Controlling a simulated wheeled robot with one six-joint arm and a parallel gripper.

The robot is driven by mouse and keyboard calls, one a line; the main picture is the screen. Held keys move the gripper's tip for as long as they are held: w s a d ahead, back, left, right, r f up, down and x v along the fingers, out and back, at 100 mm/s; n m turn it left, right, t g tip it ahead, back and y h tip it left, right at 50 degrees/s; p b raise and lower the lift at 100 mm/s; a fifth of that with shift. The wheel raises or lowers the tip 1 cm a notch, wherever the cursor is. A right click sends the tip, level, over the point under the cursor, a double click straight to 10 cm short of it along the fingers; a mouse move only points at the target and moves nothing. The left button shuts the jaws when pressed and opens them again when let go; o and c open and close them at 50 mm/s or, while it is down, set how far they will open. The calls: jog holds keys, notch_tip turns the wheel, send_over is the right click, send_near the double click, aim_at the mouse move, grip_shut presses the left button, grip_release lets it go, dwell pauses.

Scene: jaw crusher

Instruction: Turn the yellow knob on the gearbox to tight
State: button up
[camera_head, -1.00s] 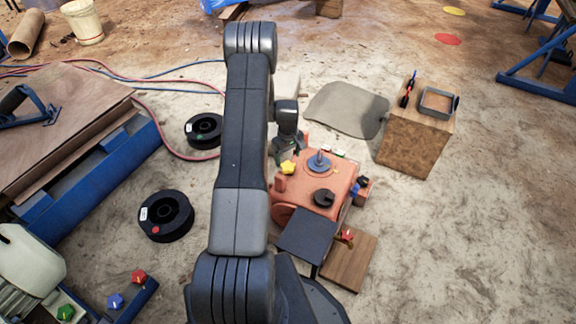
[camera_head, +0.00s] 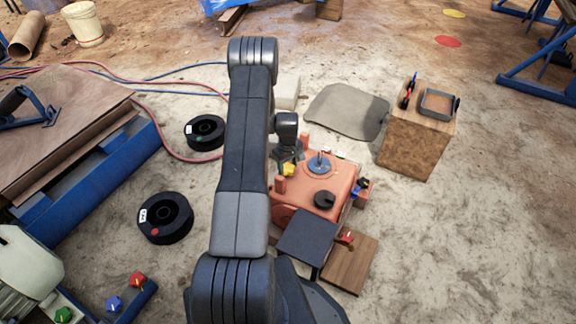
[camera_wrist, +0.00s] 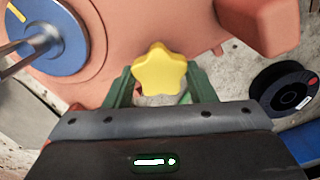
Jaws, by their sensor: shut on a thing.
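The orange gearbox (camera_head: 335,178) stands right of my arm in the head view. The yellow star-shaped knob (camera_head: 290,169) is at its left back edge, partly hidden by my gripper (camera_head: 287,160). In the wrist view, the yellow knob (camera_wrist: 159,70) sits between the green fingers of my gripper (camera_wrist: 160,86), with its lobed face showing. My gripper is shut on the knob. The knob's stem and any tight marking are hidden. The orange housing (camera_wrist: 150,22) fills the top of the wrist view.
A blue disc with a metal shaft (camera_head: 319,165) and a black knob (camera_head: 325,199) are on the gearbox top. An orange post (camera_head: 280,184) stands close by the yellow knob. A black spool (camera_head: 204,132) lies to the left, and a wooden block (camera_head: 415,145) stands to the right.

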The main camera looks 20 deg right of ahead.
aim_at(288, 167)
jog(key=shift+f+m+b, duration=0.1)
jog(key=shift+m+b, duration=0.2)
jog(key=shift+b, duration=0.15)
jog(key=o, duration=1)
notch_tip(288, 167, up, 14)
jog(key=p, duration=0.3)
